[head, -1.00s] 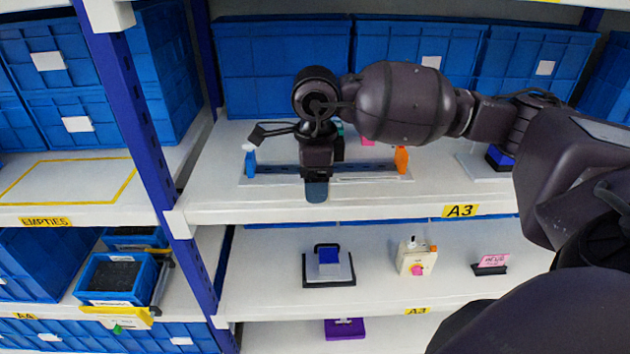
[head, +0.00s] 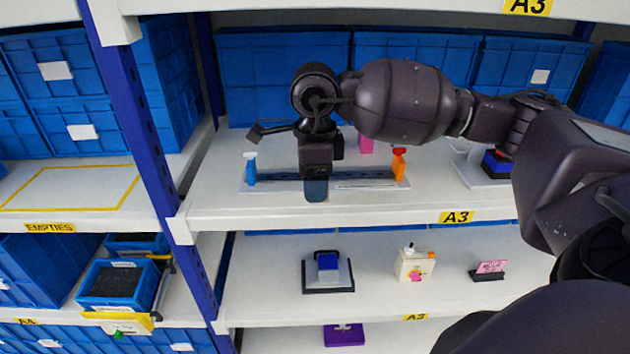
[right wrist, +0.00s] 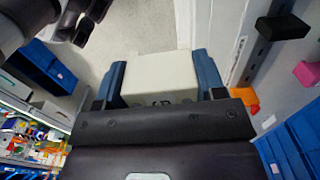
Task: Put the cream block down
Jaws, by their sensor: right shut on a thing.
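My right gripper (head: 316,190) hangs pointing down in front of the upper shelf's rail in the head view. In the right wrist view its blue-grey fingers (right wrist: 160,85) are shut on the cream block (right wrist: 160,68), one on each side. The block's far face and any contact below it cannot be made out. In the head view the block is hidden by the gripper. My left gripper is in neither view.
The white shelf (head: 290,212) carries a dark rail (head: 275,178) between a blue post (head: 250,168) and an orange post (head: 399,164). Behind are a pink block (head: 366,143) and blue bins (head: 280,75). A red-and-blue block (head: 495,162) stands right. Bare shelf lies left of the rail.

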